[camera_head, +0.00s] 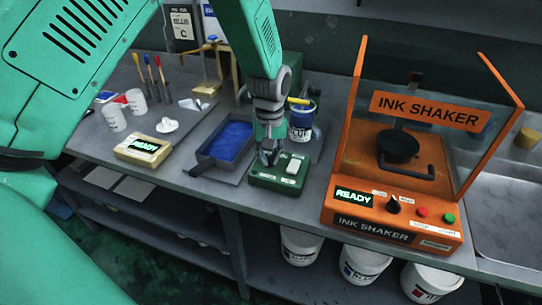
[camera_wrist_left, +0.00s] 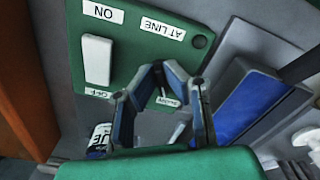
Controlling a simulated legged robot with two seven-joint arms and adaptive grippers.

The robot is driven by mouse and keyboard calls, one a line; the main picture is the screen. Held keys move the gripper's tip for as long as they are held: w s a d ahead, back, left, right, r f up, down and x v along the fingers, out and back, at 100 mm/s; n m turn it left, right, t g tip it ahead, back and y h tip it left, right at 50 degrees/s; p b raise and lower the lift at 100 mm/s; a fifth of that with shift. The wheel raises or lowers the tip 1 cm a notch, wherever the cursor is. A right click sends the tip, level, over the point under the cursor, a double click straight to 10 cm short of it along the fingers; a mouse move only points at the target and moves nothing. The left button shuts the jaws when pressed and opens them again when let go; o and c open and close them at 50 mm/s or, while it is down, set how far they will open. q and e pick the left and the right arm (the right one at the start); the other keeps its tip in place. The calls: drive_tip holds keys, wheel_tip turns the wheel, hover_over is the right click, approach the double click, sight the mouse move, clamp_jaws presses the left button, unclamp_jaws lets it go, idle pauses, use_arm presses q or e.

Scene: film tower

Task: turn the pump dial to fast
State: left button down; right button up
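A green control box (camera_head: 283,176) stands on the workbench. In the left wrist view the box (camera_wrist_left: 150,55) carries a white rocker switch (camera_wrist_left: 97,62) between ON and OFF labels, an AT LINE label, a black round spot and a small label beside my fingers. My left gripper (camera_head: 268,158) points down at the left part of the box. In the left wrist view its fingers (camera_wrist_left: 161,72) bend in, with tips close together over the box face. No dial shows clearly; the fingertips may hide one. I cannot tell whether they grip anything. My right gripper is out of view.
A blue tray (camera_head: 229,138) lies left of the box and a blue-labelled tin (camera_head: 302,122) behind it. The orange ink shaker (camera_head: 400,205) stands to the right with its own black knob (camera_head: 393,205).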

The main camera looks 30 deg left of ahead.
use_arm(q)
drive_tip(key=shift+w+a, duration=0.1)
drive_tip(key=shift+a, duration=0.05)
drive_tip(key=shift+r+m+p, duration=0.15)
drive_tip(key=shift+m+p, duration=0.35)
drive_tip(key=m+p, duration=0.3)
drive_tip(key=m, duration=0.1)
drive_tip(key=shift+w+r, duration=0.1)
drive_tip(key=m+p, duration=0.2)
drive_tip(key=m, duration=0.1)
drive_tip(key=shift+a+m, duration=0.15)
drive_tip(key=shift+m, duration=0.15)
drive_tip(key=shift+w+m+p, duration=0.1)
drive_tip(key=shift+m+p, duration=0.45)
drive_tip(key=shift+m, duration=1.05)
drive_tip(key=c, duration=1.7)
unclamp_jaws()
drive_tip(key=shift+f, duration=0.25)
